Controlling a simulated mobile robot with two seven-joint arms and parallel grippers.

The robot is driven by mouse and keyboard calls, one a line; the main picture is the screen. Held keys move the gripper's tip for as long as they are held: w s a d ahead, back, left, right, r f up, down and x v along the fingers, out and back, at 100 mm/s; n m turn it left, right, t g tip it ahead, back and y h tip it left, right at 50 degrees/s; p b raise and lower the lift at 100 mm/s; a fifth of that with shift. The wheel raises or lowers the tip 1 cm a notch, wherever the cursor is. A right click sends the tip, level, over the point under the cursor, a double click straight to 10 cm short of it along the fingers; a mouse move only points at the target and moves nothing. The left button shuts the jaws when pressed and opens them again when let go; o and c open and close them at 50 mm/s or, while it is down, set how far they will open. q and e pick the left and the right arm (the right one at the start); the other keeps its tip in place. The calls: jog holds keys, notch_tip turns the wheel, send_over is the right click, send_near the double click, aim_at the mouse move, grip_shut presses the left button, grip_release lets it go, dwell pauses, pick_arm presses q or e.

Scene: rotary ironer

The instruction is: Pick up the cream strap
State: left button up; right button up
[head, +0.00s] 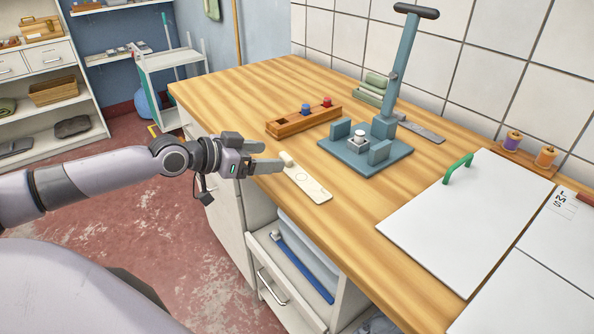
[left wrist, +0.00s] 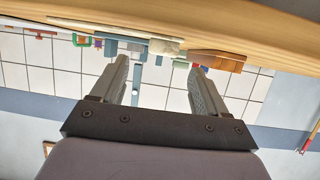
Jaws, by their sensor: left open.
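The cream strap (head: 312,187) lies flat on the wooden table near its front edge, with a raised block at its far-left end. My left gripper (head: 262,156) is open and empty at the table's front edge, its fingers pointing right toward that raised end, just short of it. In the left wrist view, which is upside down, the open left gripper (left wrist: 160,70) has the strap's pale end (left wrist: 166,44) ahead, in line with the gap between its fingers. My right gripper is not in view.
Behind the strap stand a blue-grey lever press (head: 365,158) and a wooden tray (head: 303,122) with coloured knobs. A white board with a green handle (head: 458,168) lies to the right. Below the table edge an open drawer (head: 290,285) sticks out. The table's far left is clear.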

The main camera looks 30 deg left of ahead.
aim_at(285, 156)
pick_arm(q)
jog(key=x, duration=0.3)
jog(key=shift+w+f+p, duration=0.15)
jog(key=shift+w+p, duration=0.15)
jog(key=shift+w, duration=0.05)
jog(key=shift+w+d+f, duration=0.2)
jog(key=shift+w+f, duration=0.15)
jog(key=shift+w, duration=0.25)
jog(key=c, duration=1.1)
